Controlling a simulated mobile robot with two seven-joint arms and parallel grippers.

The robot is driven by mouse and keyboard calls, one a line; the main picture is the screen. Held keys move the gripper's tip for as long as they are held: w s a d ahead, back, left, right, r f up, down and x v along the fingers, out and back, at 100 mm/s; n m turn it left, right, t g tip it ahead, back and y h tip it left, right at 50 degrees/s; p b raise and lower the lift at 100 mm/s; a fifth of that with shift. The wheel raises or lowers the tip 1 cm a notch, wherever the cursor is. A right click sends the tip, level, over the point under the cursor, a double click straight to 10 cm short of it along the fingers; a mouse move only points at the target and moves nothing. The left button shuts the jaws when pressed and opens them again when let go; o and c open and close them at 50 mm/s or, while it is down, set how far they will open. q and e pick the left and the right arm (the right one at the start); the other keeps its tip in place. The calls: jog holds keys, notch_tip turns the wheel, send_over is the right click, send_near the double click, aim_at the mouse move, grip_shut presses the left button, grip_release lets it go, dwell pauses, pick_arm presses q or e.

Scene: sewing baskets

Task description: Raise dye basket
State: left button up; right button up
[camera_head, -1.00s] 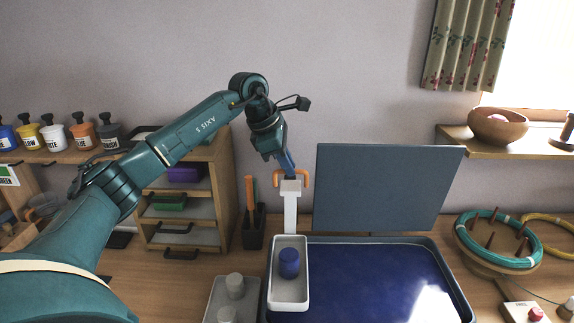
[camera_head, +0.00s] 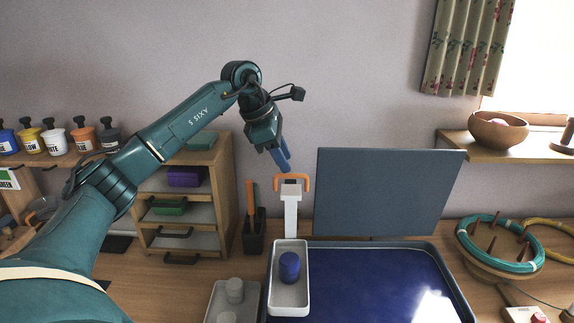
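The dye basket (camera_head: 273,287) is a white tray-like basket with a tall white stem (camera_head: 291,210) at its back and an orange handle (camera_head: 292,177) on top. It sits at the left end of the dark blue dye vat (camera_head: 455,285). A blue spool (camera_head: 289,267) stands upright in it. My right gripper is not in view.
A grey panel (camera_head: 385,190) stands behind the vat. A dark holder with an orange-handled tool (camera_head: 251,205) and a drawer cabinet (camera_head: 227,190) stand further left. A ring of teal yarn (camera_head: 470,250) is at right.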

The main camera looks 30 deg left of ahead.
pick_arm(q)
jog(key=v, duration=1)
jog(key=shift+r+b, duration=0.2)
jog(key=shift+b, duration=0.1)
jog(key=shift+s, duration=0.1)
